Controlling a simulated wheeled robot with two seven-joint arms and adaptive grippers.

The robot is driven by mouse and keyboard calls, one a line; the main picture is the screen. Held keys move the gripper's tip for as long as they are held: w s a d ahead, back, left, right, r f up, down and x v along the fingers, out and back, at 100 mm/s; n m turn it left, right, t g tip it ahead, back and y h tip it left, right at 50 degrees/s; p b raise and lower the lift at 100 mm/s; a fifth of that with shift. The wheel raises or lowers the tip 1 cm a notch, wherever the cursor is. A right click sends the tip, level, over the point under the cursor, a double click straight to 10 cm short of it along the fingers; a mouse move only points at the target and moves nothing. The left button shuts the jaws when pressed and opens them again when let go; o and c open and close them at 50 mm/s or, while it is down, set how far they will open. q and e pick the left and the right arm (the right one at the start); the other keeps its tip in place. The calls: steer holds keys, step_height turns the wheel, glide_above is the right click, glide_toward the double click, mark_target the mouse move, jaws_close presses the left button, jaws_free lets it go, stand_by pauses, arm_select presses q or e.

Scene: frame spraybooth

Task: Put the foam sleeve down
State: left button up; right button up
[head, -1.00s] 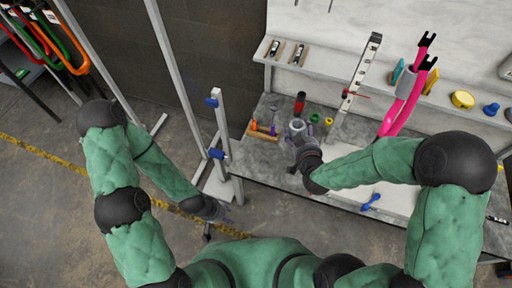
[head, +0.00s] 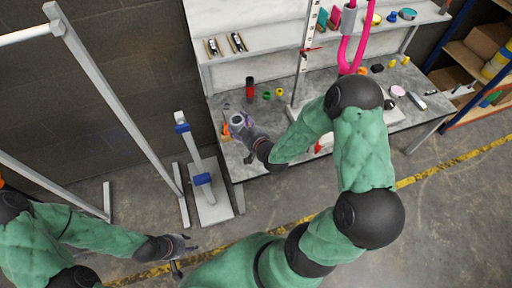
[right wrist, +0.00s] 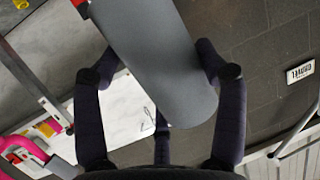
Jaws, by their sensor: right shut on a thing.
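The foam sleeve (right wrist: 165,65) is a plain grey cylinder in the right wrist view. My right gripper (right wrist: 160,85) is shut on it, with dark fingers on both sides of it. In the head view my right gripper (head: 246,132) is over the left end of the grey workbench (head: 225,103), and the sleeve's end (head: 238,119) shows small at its fingers. I cannot tell whether the sleeve touches the bench top. My left gripper (head: 187,243) hangs low over the floor, away from the bench; its fingers are too small to read.
A red-and-black bottle (head: 250,90), green and yellow rings (head: 272,95) and an upright metal rail (head: 305,60) stand on the bench. A stand with blue clamps (head: 203,180) is left of the bench. Pink tubing (head: 350,50) hangs behind my right arm.

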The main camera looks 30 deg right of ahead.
steer(key=s+d+f+b, duration=0.3)
steer(key=s+d+f, duration=0.1)
steer(key=d+f, duration=0.3)
steer(key=s+d+f+b, duration=0.3)
steer(key=s+d+f, duration=0.1)
steer(key=d+f, duration=0.3)
steer(key=shift+t+y, duration=0.3)
steer(key=shift+y, duration=0.1)
steer(key=shift+w+a+f+b, duration=1.3)
steer(key=shift+w+f, duration=0.5)
steer(key=shift+f, duration=0.4)
steer(key=shift+w+a+f+b, duration=1.05)
steer(key=shift+w+a+f, duration=0.4)
steer(key=shift+w+f, duration=0.55)
steer(key=shift+w+a+f+b, duration=1.3)
steer(key=shift+w+f, duration=0.3)
steer(key=shift+f, duration=0.75)
